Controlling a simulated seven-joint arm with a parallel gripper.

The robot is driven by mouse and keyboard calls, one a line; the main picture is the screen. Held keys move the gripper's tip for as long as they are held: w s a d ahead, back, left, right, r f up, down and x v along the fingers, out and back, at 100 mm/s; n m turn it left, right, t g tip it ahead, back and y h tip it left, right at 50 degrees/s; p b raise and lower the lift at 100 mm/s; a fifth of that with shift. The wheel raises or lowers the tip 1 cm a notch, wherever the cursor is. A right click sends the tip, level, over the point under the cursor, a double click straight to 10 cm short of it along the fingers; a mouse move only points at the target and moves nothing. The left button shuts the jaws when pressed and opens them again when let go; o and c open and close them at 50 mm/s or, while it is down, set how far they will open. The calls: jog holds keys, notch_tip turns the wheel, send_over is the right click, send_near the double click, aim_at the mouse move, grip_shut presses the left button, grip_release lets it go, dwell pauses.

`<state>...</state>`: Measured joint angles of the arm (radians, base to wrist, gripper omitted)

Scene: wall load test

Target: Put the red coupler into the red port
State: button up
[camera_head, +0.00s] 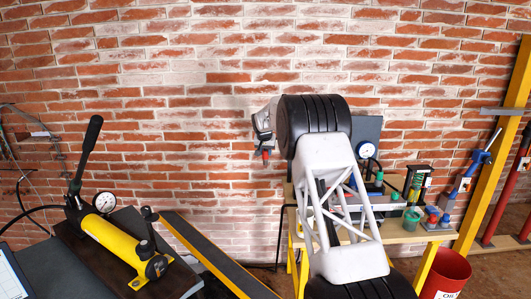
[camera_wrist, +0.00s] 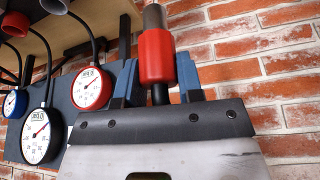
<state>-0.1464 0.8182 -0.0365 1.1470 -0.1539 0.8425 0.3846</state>
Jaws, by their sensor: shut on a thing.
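The red coupler (camera_wrist: 156,57) stands between the two blue-padded fingers of my gripper (camera_wrist: 157,82) in the wrist view, with a silver end above it and a dark stem below. My gripper is shut on it. In the head view my gripper (camera_head: 264,143) is in front of the brick wall, and the red coupler (camera_head: 265,155) shows small at its tip.
A workbench (camera_head: 405,233) with a gauge (camera_head: 366,150) and several small fittings stands at the right, partly behind my arm. A yellow hand pump (camera_head: 118,243) stands at the left. A red bucket (camera_head: 450,270) is at the lower right. The wall left of my gripper is clear.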

jog(key=shift+d, duration=0.15)
jog(key=d, duration=0.9)
jog(key=shift+d, duration=0.3)
dwell(0.6)
jog(key=shift+d, duration=0.1)
jog(key=d, duration=0.9)
jog(key=shift+d, duration=0.4)
dwell(1.0)
jog(key=shift+d, duration=0.1)
jog(key=d, duration=0.9)
jog(key=shift+d, duration=0.4)
dwell(0.9)
jog(key=shift+d, duration=0.15)
jog(key=shift+d, duration=0.55)
